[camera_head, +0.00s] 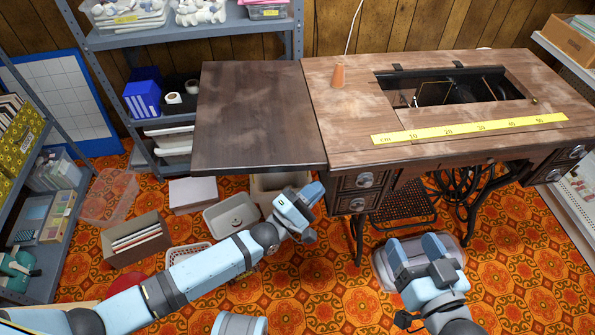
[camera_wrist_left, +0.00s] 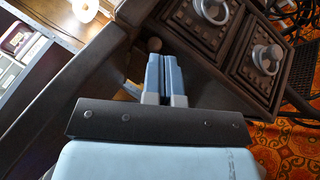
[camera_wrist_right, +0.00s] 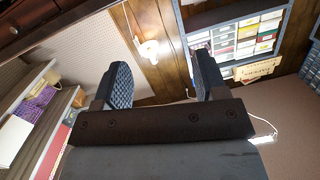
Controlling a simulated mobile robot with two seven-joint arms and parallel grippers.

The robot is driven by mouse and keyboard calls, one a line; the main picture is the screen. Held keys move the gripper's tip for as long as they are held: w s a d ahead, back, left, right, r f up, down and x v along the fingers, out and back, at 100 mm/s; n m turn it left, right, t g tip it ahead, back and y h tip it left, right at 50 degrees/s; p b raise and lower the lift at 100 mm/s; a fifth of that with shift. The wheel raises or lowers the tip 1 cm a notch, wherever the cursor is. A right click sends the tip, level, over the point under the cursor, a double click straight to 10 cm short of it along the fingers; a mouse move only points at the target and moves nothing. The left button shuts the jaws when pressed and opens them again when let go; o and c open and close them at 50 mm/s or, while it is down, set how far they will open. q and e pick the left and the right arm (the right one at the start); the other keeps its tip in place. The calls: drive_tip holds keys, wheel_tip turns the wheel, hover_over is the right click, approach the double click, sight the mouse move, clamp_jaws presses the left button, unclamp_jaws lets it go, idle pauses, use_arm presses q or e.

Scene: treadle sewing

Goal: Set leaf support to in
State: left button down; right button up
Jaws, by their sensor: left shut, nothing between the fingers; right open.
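The sewing table (camera_head: 345,110) has its dark side leaf (camera_head: 255,115) raised level on its left. The leaf support is hidden under the leaf in the head view. In the left wrist view a small round brown knob (camera_wrist_left: 154,44) shows just past my fingertips; I cannot tell for sure that it belongs to the leaf support. My left gripper (camera_head: 313,193) is shut and empty, below the leaf's front edge, beside the cabinet drawers (camera_head: 358,182). It also shows in the left wrist view (camera_wrist_left: 164,58). My right gripper (camera_head: 420,245) is open and empty in front of the table.
Bins (camera_head: 232,215) and a box (camera_head: 136,241) sit on the floor below and left of the leaf. Shelves stand at the left and right. The front floor is mostly clear.

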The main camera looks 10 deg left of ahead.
use_arm(q)
drive_tip(key=p+v, duration=0.1)
drive_tip(key=v, duration=1)
drive_tip(key=shift+a, duration=0.15)
use_arm(e)
drive_tip(key=shift+s+d+f+g+h, duration=0.15)
drive_tip(key=shift+d+f+g+h, duration=0.1)
drive_tip(key=shift+f, duration=0.35)
drive_tip(key=shift+s+d+f+g+h, duration=0.15)
drive_tip(key=shift+s+f+g, duration=0.05)
drive_tip(key=shift+f, duration=0.35)
drive_tip(key=shift+s+d+f+g+h, duration=0.15)
drive_tip(key=shift+d+f+g+h, duration=0.1)
drive_tip(key=shift+f, duration=0.35)
